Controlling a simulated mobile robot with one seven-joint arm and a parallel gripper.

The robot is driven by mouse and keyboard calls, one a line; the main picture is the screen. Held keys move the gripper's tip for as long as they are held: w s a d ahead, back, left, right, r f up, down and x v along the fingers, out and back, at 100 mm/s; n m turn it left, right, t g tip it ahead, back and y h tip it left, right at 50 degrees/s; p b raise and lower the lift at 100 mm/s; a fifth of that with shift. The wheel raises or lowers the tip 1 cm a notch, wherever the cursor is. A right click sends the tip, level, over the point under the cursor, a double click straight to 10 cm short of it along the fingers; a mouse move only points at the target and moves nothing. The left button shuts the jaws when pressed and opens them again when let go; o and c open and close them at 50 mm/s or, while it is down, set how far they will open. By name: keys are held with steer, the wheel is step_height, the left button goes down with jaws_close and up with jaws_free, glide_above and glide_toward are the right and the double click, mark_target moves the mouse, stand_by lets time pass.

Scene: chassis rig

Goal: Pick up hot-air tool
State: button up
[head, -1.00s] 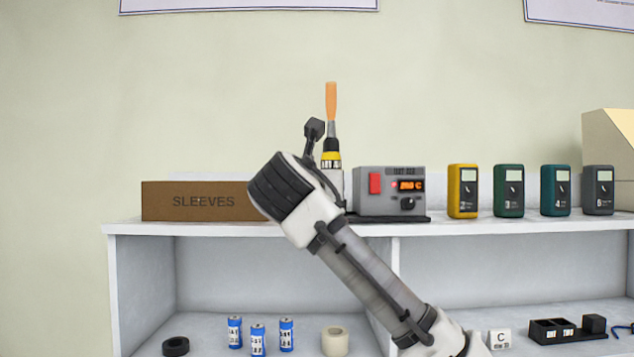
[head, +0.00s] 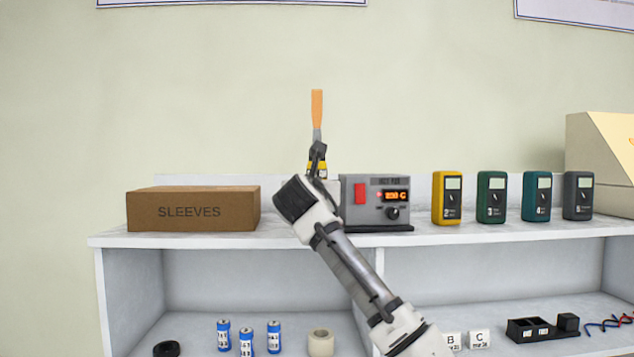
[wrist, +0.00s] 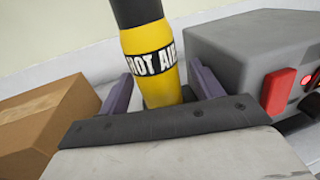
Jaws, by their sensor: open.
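The hot-air tool (head: 317,115) stands upright on the shelf top, with an orange upper end and a yellow and black lower body. In the wrist view my open gripper (wrist: 165,85) has one finger on each side of the yellow body. Small gaps seem to show beside it. The tool's bottom end is hidden behind my gripper.
The grey control unit (head: 376,202) with a red switch stands close to the right of the tool. The brown SLEEVES box (head: 193,208) is close to the left. Several meters (head: 447,198) stand further right. The shelf (head: 480,232) holds small items below.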

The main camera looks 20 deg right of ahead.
steer(key=shift+w, duration=0.2)
steer(key=c, duration=1.4)
step_height(320, 180, up, 16)
steer(key=shift+s+a, duration=0.1)
steer(key=shift+r, duration=0.8)
steer(key=shift+d+r, duration=0.2)
